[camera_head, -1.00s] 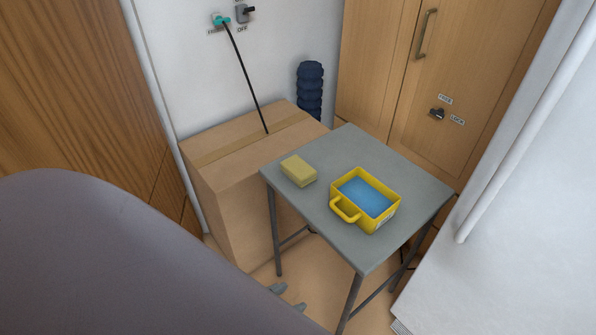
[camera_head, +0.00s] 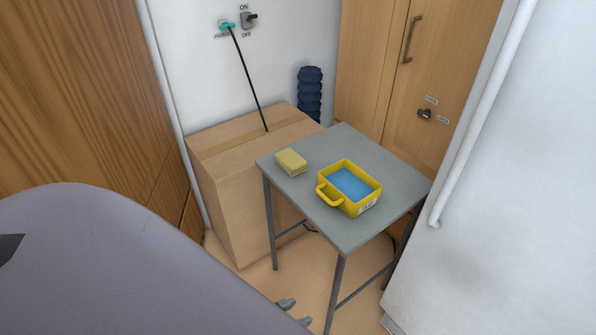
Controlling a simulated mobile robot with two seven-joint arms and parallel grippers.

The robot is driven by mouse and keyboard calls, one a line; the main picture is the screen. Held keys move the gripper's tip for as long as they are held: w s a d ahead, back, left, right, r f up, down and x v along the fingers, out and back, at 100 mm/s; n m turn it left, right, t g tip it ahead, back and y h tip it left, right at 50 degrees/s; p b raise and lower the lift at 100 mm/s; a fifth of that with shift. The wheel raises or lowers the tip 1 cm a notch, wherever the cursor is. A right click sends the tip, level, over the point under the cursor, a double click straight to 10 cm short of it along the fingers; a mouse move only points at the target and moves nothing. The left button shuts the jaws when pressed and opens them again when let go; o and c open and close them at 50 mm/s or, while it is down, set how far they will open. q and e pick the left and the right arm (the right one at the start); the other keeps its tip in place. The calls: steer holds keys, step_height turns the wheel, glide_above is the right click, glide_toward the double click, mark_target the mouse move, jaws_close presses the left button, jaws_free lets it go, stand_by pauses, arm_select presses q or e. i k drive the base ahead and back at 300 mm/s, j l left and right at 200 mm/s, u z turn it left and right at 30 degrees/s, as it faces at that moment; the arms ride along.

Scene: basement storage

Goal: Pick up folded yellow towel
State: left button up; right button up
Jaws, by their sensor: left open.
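The folded yellow towel (camera_head: 290,162), a small pale yellow block shape, lies on the left back part of a small grey table (camera_head: 348,232). It is to the left of a yellow handled container and apart from it. My left gripper (camera_head: 296,312) shows only as two grey fingertips at the bottom edge, low in front of the table. The fingertips are apart with nothing visible between them, well away from the towel. My left arm hides the rest of it. My right gripper is out of view.
The yellow container (camera_head: 366,207) with a blue inside stands mid-table. A cardboard box (camera_head: 225,205) stands behind and left of the table. A wooden cabinet (camera_head: 455,80) is behind it, and a large white panel (camera_head: 500,220) is at the right. Floor shows below the table's left side.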

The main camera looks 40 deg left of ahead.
mark_target(293, 164)
steer(key=l+u, duration=0.2)
steer(key=u, duration=0.15)
steer(key=k+l+u, duration=0.15)
steer(key=u, duration=1.45)
